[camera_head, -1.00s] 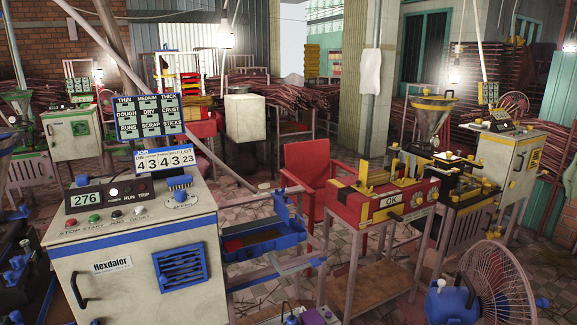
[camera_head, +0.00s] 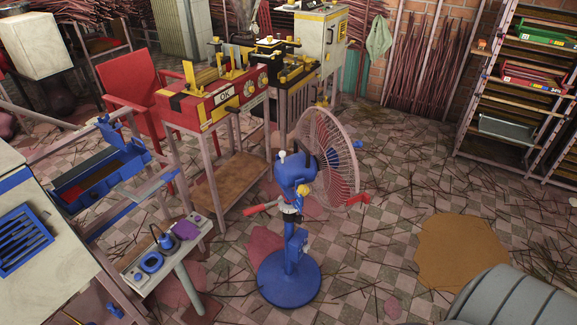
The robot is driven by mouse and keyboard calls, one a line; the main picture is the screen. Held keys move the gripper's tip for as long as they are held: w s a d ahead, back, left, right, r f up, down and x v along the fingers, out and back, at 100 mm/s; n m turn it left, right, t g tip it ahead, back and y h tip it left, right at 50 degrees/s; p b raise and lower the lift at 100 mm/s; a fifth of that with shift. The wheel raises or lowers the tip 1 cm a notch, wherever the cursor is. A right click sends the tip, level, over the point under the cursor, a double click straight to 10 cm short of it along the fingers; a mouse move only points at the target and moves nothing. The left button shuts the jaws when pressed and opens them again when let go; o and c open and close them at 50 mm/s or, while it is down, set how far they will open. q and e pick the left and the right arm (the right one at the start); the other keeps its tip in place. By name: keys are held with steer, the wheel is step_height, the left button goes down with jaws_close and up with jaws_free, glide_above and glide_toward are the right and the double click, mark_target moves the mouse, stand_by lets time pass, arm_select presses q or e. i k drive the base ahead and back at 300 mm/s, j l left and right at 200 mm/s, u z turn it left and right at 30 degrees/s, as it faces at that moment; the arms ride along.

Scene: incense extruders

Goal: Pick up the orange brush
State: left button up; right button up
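I cannot make out an orange brush for certain. A small orange object (camera_head: 482,44) sits at the upper left of the rack on the right; it is too small to tell what it is. Neither of my grippers shows in the head view.
A blue pedestal fan (camera_head: 290,275) stands mid-floor. A red machine (camera_head: 215,98) on a stand and a red chair (camera_head: 132,85) are behind it. A rack (camera_head: 500,75) with trays stands right. A grey ribbed rounded object (camera_head: 510,298) fills the bottom right corner. Thin sticks litter the tiled floor.

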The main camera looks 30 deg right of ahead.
mark_target(481, 44)
steer(key=z, duration=2.2)
steer(key=i+l, duration=0.1)
steer(key=i+l+z, duration=0.15)
steer(key=i, duration=0.7)
steer(key=i+l+z, duration=0.1)
steer(key=i, duration=0.8)
steer(key=i+u, duration=0.25)
steer(key=i, duration=0.3)
steer(key=i+u, duration=0.3)
steer(key=i, duration=0.25)
steer(key=i+l+u, duration=0.25)
steer(key=i, duration=0.3)
steer(key=i+j+u, duration=0.15)
steer(key=i, duration=0.6)
steer(key=i+j+u, duration=0.2)
steer(key=i, duration=0.55)
